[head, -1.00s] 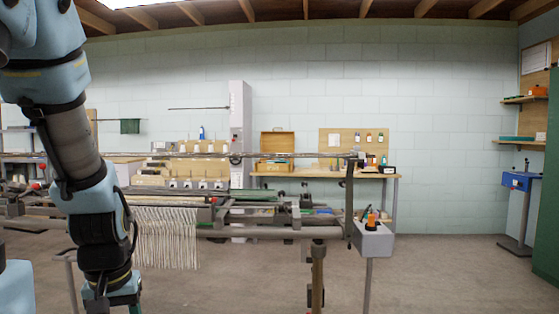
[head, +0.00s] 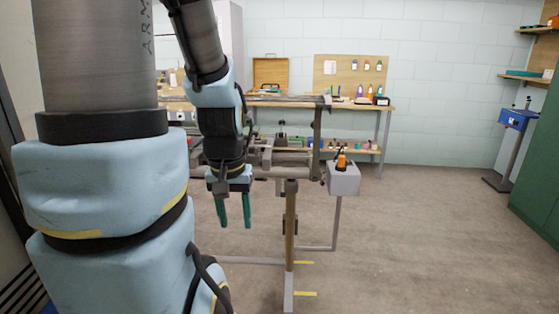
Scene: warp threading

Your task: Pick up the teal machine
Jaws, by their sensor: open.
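My gripper (head: 234,212) hangs pointing down in front of the loom frame (head: 290,200), left of its end post. Its two green fingers are apart with nothing between them. I cannot make out for certain a teal machine in the head view. A blue machine (head: 517,118) stands on a dark stand at the far right, well away from my gripper. A flat teal item (head: 525,72) lies on a wall shelf at the upper right. My arm hides much of the left side.
A grey box (head: 344,180) on a post holds an orange and black item (head: 341,158). A workbench (head: 385,105) with bottles and small items stands against the back wall. A green cabinet (head: 540,180) is at the right edge. The floor between loom and cabinet is clear.

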